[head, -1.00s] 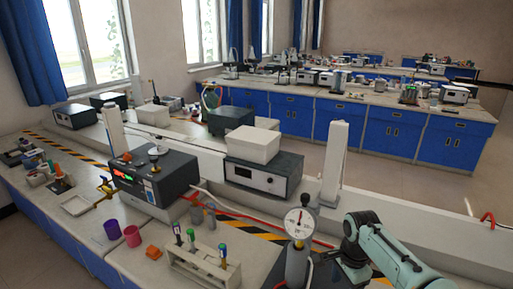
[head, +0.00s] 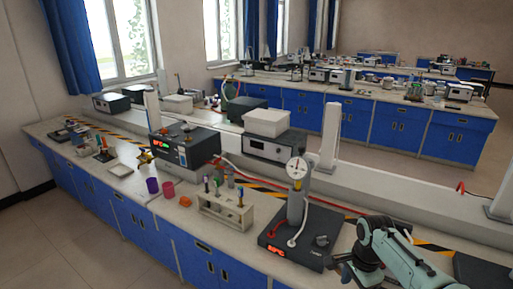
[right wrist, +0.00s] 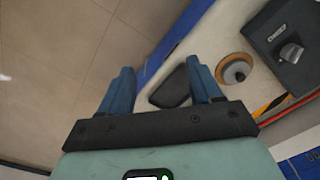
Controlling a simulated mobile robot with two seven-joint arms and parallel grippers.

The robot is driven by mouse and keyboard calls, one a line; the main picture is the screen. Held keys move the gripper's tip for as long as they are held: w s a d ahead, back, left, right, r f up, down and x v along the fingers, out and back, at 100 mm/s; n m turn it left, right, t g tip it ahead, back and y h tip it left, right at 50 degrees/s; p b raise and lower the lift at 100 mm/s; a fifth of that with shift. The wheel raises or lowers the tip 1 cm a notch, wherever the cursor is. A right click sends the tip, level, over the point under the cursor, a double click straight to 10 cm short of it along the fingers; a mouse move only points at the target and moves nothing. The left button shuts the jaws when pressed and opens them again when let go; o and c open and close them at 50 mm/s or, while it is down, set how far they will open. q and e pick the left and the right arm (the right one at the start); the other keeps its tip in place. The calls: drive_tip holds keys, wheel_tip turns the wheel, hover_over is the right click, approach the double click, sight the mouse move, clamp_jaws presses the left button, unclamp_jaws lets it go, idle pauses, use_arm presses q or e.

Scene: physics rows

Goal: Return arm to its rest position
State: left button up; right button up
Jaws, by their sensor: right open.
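My right arm (head: 400,262) is pale green and comes in at the lower right of the head view, over the front part of the bench. Its hand is dark and its fingertips are hard to make out there. In the right wrist view my right gripper (right wrist: 161,82) is open, with two blue fingers well apart. A small black object (right wrist: 172,88) lies on the bench below, partly between the fingers and close to the right one in the picture. Nothing is visibly held. My left gripper is not in view.
A black-based device with a round gauge (head: 296,169) stands left of my right arm. A round brown-rimmed object (right wrist: 234,68) lies nearby. Floor (right wrist: 60,60) is clear before the bench.

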drive_tip(key=s+a+f+n+g+y, duration=0.1)
drive_tip(key=s+a+f+n, duration=0.15)
drive_tip(key=f, duration=0.95)
drive_tip(key=s+a+f+n+y, duration=0.1)
drive_tip(key=s+a+f+n, duration=0.15)
drive_tip(key=f, duration=1.05)
drive_tip(key=s+a+f+n, duration=0.2)
drive_tip(key=s+f, duration=0.3)
drive_tip(key=s, duration=0.3)
drive_tip(key=s+a+f+n+y, duration=0.1)
drive_tip(key=s+a+f+n, duration=0.1)
drive_tip(key=s, duration=0.6)
drive_tip(key=s+a+f+n, duration=0.1)
drive_tip(key=s+a+f, duration=0.3)
drive_tip(key=s+f, duration=0.3)
drive_tip(key=shift+s+f+n+y, duration=0.3)
drive_tip(key=shift+s+n, duration=0.1)
drive_tip(key=shift+s, duration=0.55)
